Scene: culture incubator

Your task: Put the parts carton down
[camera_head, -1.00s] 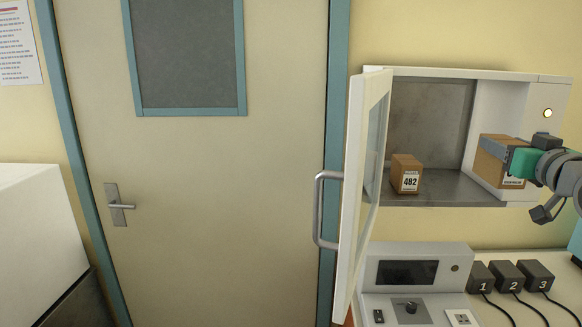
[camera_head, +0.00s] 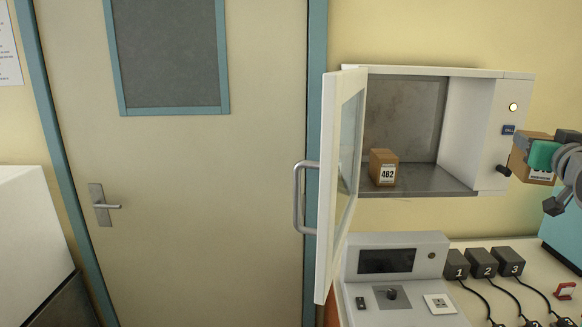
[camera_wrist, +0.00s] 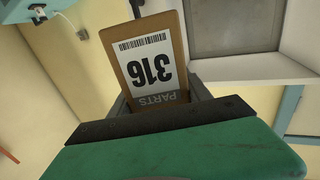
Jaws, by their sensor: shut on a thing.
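My gripper (camera_head: 551,150) is at the right edge of the head view, shut on a brown parts carton (camera_head: 519,158). In the wrist view the held carton (camera_wrist: 150,60) shows a white label reading PARTS 316, upside down in the picture. The carton is up in the air to the right of the open incubator (camera_head: 468,140), outside it. A second carton (camera_head: 383,158), labelled 482, stands on the incubator's metal floor toward the left. The fingertips are partly hidden behind the green gripper body and the carton.
The incubator door (camera_head: 338,180) stands open to the left. A control panel (camera_head: 392,270) sits on the counter below, beside black blocks numbered 1 (camera_head: 457,265), 2 (camera_head: 483,262) and 3 (camera_head: 510,261) with cables. A red item (camera_head: 565,291) lies at the right. A closed room door (camera_head: 170,200) is at left.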

